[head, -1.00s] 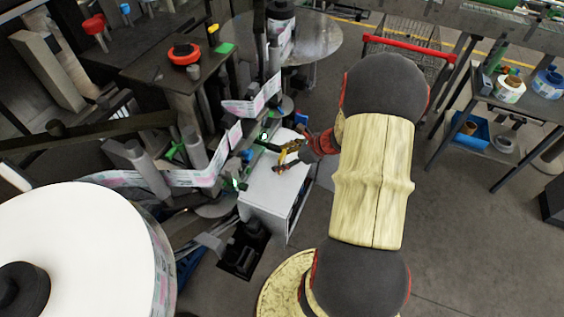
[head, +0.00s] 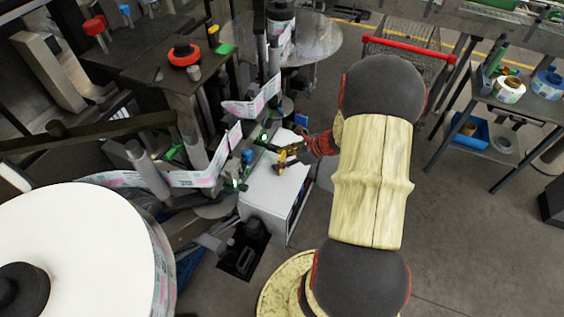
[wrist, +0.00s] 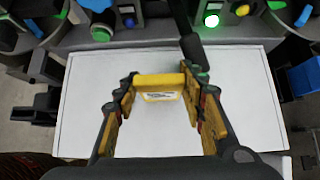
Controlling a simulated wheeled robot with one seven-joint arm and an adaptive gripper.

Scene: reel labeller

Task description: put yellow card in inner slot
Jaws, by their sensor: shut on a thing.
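The yellow card (wrist: 160,80) is between my gripper's two fingers in the wrist view, its yellow edge toward the machine and a white printed label below that edge. My gripper (wrist: 159,88) is shut on the card, over the white cabinet top (wrist: 85,120). In the head view my gripper (head: 284,157) is small, above the same cabinet (head: 262,192) beside the machine, and the card cannot be told clearly from the yellow fingers. I cannot make out the inner slot in either view.
A dark post (wrist: 190,45) reaches over the cabinet's far edge, close beyond the card. Behind it are a lit green button (wrist: 211,20) and a yellow knob (wrist: 242,11). A blue block (wrist: 304,76) is at right. The printed label web (head: 205,178) runs left of the cabinet.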

